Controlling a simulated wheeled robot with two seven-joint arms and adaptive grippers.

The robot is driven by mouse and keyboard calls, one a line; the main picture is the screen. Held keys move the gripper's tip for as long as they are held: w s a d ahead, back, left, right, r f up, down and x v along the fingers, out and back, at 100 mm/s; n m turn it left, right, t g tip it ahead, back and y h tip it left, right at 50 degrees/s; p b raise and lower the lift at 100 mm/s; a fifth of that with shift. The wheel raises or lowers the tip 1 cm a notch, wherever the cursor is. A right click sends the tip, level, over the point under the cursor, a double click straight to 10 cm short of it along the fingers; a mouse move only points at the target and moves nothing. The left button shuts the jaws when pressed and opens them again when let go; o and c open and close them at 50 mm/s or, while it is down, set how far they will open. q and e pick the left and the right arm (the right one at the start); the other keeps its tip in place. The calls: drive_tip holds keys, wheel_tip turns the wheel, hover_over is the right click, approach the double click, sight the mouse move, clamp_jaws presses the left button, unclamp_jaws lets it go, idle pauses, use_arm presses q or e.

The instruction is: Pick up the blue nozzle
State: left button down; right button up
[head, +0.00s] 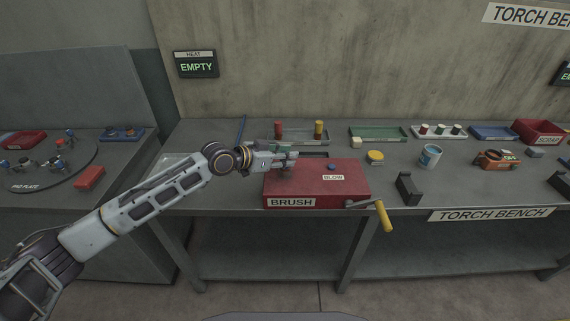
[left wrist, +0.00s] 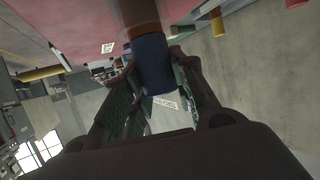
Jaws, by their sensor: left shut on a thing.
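The blue nozzle (left wrist: 152,64) shows in the left wrist view as a dark blue cylinder with a brown end piece (left wrist: 136,14). It sits between the two fingers of my left gripper (left wrist: 153,56), which is shut on it. In the head view my left gripper (head: 290,154) is over the back left part of the red BRUSH box (head: 350,183). I cannot make out the nozzle there; the gripper hides it or it is too small. My right gripper is in neither view.
The red box has a blue BLOW button (head: 332,167) and a yellow-handled crank (head: 384,215). Behind stand a rack with red and yellow pieces (head: 318,129) and a green tray (head: 375,133). A blue-white can (head: 430,156) and a dark bracket (head: 408,187) stand to the right.

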use_arm(q)
drive_tip(key=shift+r, duration=0.1)
drive_tip(key=shift+r+b, duration=0.35)
drive_tip(key=shift+r, duration=4.6)
drive_tip(key=shift+w, duration=0.1)
